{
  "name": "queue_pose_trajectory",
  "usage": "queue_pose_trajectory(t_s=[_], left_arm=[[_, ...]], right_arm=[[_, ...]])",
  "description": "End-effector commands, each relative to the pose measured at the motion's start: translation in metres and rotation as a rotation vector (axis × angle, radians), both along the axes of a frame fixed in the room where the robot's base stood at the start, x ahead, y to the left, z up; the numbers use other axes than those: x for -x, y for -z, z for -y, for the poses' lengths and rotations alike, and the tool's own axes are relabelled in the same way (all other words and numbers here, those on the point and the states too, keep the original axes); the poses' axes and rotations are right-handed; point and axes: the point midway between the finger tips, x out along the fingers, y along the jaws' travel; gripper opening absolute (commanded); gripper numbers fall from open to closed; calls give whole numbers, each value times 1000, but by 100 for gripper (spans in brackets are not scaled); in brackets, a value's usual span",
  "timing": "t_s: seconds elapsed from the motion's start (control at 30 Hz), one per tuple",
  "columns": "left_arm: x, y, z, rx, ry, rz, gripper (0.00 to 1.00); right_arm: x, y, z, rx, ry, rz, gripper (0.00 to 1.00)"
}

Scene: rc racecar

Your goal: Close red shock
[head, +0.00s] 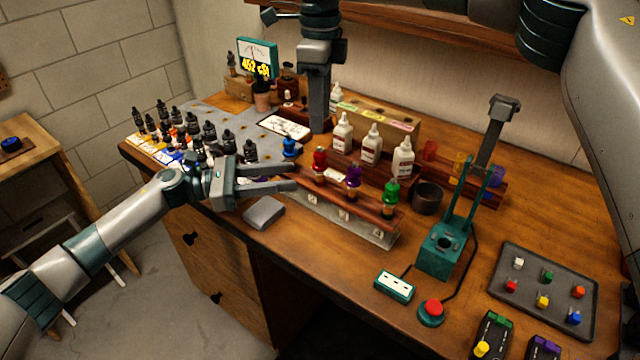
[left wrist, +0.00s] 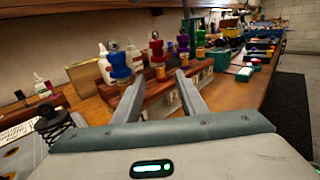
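The red shock (head: 320,158) stands upright in the front wooden rack (head: 366,207), between the blue shock (head: 289,148) and the purple shock (head: 354,178). The red shock (left wrist: 157,50) also shows ahead in the left wrist view, beyond the blue shock (left wrist: 118,66). My left gripper (head: 294,177) is open and empty at the left end of the rack, pointing along it; its spread fingers also show in the left wrist view (left wrist: 160,76). I see no contact with the red shock. My right gripper (head: 318,128) hangs downward behind the rack; its finger gap is hidden.
The green shock (head: 391,193) stands at the rack's right end. White bottles (head: 372,145) stand behind. A teal press (head: 438,250) and a parts tray (head: 512,262) stand right.

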Motion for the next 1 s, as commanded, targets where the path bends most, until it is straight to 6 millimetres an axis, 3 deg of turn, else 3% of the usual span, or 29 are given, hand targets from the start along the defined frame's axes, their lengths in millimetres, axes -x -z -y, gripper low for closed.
queue_pose_trajectory(t_s=[0.3, 0.5, 1.0], left_arm=[[-8, 0, 53, 0, 1, 0, 38], [-12, 0, 76, 0, 1, -1, 38], [-14, 0, 87, 0, -1, 0, 38]], right_arm=[[0, 0, 0, 0, 0, 0, 36], [0, 0, 0, 0, 0, 0, 36], [0, 0, 0, 0, 0, 0, 36]])
